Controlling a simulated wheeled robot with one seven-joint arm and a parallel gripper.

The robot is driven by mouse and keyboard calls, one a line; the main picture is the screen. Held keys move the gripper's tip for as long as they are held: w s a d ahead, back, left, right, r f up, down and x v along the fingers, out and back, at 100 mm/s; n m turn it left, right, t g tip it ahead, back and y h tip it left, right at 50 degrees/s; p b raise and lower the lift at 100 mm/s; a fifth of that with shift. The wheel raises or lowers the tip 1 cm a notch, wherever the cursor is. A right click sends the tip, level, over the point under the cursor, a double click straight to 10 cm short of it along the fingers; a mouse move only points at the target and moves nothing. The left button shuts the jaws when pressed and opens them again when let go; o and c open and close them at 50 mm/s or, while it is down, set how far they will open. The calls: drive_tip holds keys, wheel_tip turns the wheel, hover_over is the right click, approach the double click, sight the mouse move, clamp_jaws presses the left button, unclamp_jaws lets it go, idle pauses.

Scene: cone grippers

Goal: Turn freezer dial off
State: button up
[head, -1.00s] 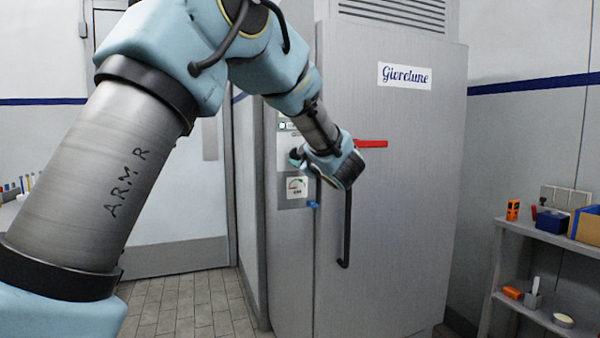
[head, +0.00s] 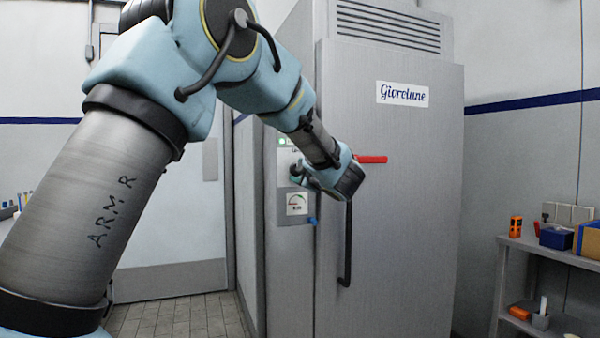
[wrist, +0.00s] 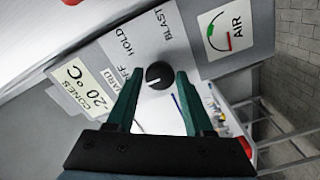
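The freezer (head: 400,220) is a tall grey cabinet with a control panel left of its door. The dial (wrist: 158,75) is a round black knob with a small pale mark that seems to point left. Labels around it read BLAST, HOLD, a partly covered word ending in FF, and HARD. My gripper (wrist: 158,73) is open, with one green finger on each side of the dial and a gap showing on both sides. I cannot tell how deep the fingertips reach. In the head view my wrist hides part of the panel, and the fingers (head: 297,170) are small there.
A gauge marked AIR (wrist: 227,32) sits beside the dial; it also shows below my gripper in the head view (head: 297,203). A red lever (head: 371,159) and a black door handle (head: 347,245) are close to my wrist. A shelf (head: 560,255) stands at right.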

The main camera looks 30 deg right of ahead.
drive_tip(key=o, duration=0.3)
drive_tip(key=shift+o, duration=0.2)
drive_tip(key=s+a+b, duration=0.1)
drive_tip(key=s+b, duration=0.1)
drive_tip(key=s, duration=0.8)
drive_tip(key=shift+s+a, duration=0.15)
drive_tip(key=shift+s, duration=0.2)
